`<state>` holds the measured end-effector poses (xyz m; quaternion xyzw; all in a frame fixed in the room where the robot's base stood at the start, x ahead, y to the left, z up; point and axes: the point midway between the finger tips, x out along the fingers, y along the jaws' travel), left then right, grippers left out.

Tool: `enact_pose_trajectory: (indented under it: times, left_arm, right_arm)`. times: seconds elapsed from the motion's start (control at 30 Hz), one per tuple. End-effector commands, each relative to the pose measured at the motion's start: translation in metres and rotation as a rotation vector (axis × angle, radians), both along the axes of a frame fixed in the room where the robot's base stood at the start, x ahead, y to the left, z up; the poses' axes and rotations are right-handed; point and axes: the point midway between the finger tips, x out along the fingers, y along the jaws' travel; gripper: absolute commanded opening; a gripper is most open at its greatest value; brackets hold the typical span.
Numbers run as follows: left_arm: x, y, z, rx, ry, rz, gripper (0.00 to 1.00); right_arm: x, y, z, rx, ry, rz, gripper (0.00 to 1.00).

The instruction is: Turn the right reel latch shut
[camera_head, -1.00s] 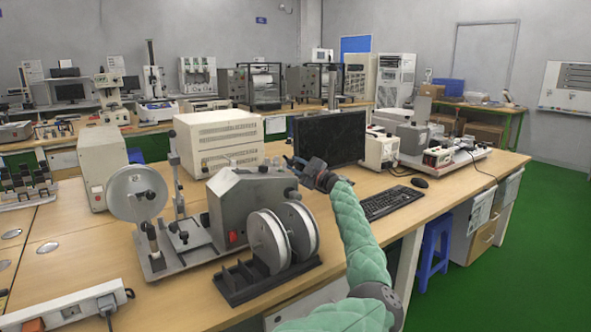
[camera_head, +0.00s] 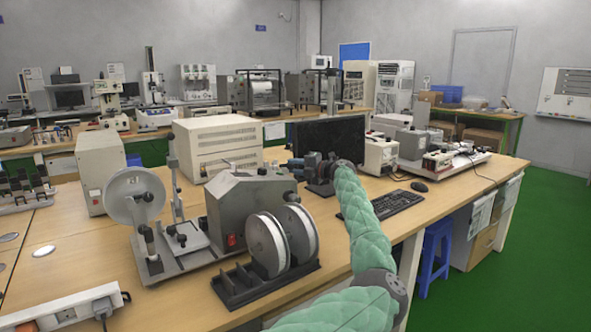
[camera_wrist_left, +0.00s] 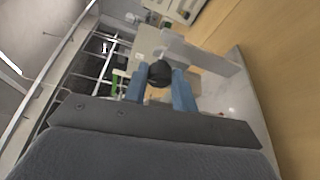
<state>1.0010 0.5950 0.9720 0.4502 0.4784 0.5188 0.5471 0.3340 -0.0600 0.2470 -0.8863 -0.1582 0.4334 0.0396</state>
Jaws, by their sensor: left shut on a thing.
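The reel machine (camera_head: 232,215) is a grey metal housing on the bench, with two white reels (camera_head: 283,240) on its right side. My left gripper (camera_head: 296,164) is at the far right side of the housing, above and behind the reels. In the left wrist view its two blue fingers (camera_wrist_left: 160,90) are shut on a black round knob (camera_wrist_left: 159,72), which I take to be the right reel latch. The rest of the latch is hidden by the fingers. A flat grey metal part (camera_wrist_left: 205,52) lies just beyond the fingers. My right gripper is not in view.
A black slotted rack (camera_head: 262,282) stands under the reels. A disc stand (camera_head: 134,197) is left of the housing. A monitor (camera_head: 335,140), a keyboard (camera_head: 385,208) and a beige box (camera_head: 218,145) stand behind.

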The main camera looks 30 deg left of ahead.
Motion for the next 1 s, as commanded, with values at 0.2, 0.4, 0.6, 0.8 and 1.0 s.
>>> enact_pose_trajectory:
  times: [0.2, 0.4, 0.6, 0.8, 1.0]
  left_arm:
    - [-0.0007, 0.0001, -0.0026, -0.022, -0.045, 0.002, 0.04]
    - [-0.0008, 0.0001, -0.003, -0.027, -0.057, 0.002, 0.04]
    - [-0.0008, 0.0001, -0.0034, -0.027, -0.056, 0.002, 0.04]
    - [-0.0007, 0.0001, -0.0028, -0.026, -0.056, 0.002, 0.49]
    - [-0.0005, 0.0001, -0.0014, -0.025, -0.057, 0.001, 0.49]
  right_arm:
    - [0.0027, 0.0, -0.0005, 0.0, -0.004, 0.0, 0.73]
    - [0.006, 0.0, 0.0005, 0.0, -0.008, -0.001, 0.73]
    - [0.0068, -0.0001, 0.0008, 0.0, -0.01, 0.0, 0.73]
    - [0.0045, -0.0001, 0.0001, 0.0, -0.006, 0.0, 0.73]
    - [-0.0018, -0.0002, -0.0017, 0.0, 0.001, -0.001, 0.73]
